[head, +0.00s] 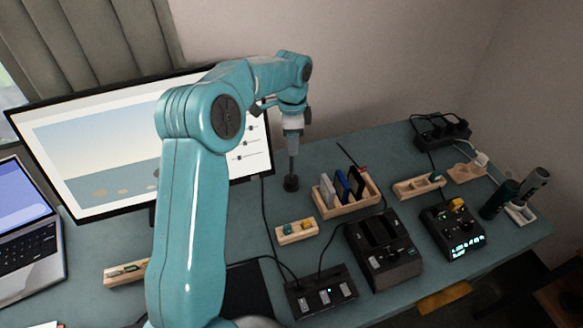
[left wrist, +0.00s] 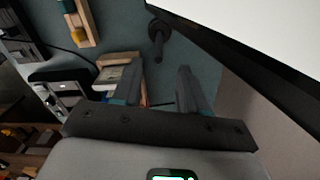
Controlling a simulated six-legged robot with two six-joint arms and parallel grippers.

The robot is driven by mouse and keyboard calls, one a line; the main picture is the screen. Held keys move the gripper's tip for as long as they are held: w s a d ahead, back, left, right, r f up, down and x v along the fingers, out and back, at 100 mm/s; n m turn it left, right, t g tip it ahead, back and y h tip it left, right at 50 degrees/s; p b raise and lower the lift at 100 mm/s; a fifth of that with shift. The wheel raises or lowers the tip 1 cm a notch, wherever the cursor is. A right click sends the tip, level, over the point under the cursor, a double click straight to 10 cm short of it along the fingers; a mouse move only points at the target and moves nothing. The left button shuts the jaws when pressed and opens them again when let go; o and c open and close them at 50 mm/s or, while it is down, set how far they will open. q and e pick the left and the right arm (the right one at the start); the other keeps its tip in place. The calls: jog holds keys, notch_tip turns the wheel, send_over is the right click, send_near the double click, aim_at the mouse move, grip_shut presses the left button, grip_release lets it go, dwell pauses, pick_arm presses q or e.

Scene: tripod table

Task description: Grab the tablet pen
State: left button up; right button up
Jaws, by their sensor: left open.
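A slim dark upright shaft (head: 293,150), likely the tablet pen, stands on a round black base (head: 291,184) in front of the monitor's right end. In the left wrist view the shaft (left wrist: 158,48) and base (left wrist: 156,27) show ahead of the fingers. My left gripper (head: 293,128) hangs from above, at the upper part of the shaft. In the left wrist view its two fingers (left wrist: 160,88) are apart, with nothing clearly between them. The shaft's top and any contact with the fingers cannot be made out. My right gripper is not in view.
The monitor (head: 100,150) stands close left of the shaft. A wooden rack (head: 345,200) with upright cards is to the right, and a small wooden tray (head: 297,231) is in front. Black devices (head: 383,250) and cables crowd the table's front right. A laptop (head: 22,225) is far left.

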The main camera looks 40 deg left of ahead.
aim_at(291, 169)
pick_arm(q)
jog(key=shift+s+d+f, duration=0.15)
jog(key=shift+d+f, duration=0.05)
jog(key=shift+f, duration=0.3)
notch_tip(291, 169, down, 5)
jog(key=shift+a+p, duration=0.15)
jog(key=shift+p, duration=0.2)
jog(key=shift+s, duration=0.1)
grip_shut()
